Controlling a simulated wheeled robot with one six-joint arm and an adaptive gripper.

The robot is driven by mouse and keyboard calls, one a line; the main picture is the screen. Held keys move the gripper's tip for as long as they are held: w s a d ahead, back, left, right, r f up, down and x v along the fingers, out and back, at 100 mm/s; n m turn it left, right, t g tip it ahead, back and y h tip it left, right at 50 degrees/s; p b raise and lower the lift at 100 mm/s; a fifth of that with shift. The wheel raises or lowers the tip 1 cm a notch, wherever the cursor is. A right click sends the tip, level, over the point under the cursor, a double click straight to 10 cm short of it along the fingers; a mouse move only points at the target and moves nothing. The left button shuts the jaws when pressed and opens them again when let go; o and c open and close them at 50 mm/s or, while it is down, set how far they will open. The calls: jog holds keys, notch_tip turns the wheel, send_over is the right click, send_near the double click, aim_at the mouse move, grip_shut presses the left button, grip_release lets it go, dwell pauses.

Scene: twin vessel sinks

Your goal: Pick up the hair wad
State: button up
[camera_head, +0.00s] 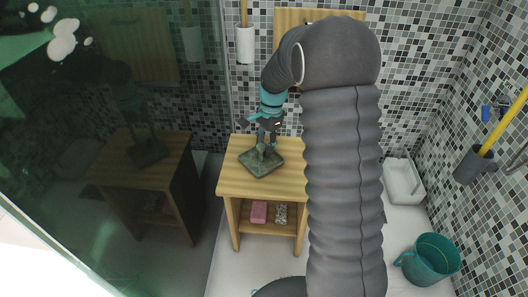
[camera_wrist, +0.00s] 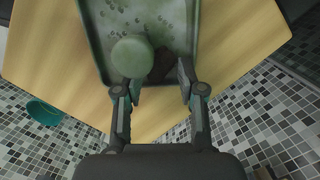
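The hair wad (camera_wrist: 163,65) looks like a dark brown clump lying in the green tray (camera_wrist: 95,45) in the wrist view. It sits beside a round pale green object (camera_wrist: 131,56). My gripper (camera_wrist: 160,80) is open, its two fingers spread apart at the tray's near end. The wad is ahead of and between the fingertips, close to the right one; I cannot tell if they touch. In the head view my gripper (camera_head: 265,142) points down over the tray (camera_head: 250,168), and I cannot make out the wad there.
The tray stands on a wooden table (camera_head: 231,183) with a lower shelf holding a pink item (camera_head: 259,212). A teal bucket (camera_head: 430,261) and a white basin (camera_head: 404,181) are on the right. A dark glass panel (camera_head: 100,130) stands on the left. Tiled walls are behind and right.

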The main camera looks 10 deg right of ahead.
jog(key=shift+f, duration=0.5)
jog(key=c, duration=0.3)
jog(key=shift+c, duration=0.2)
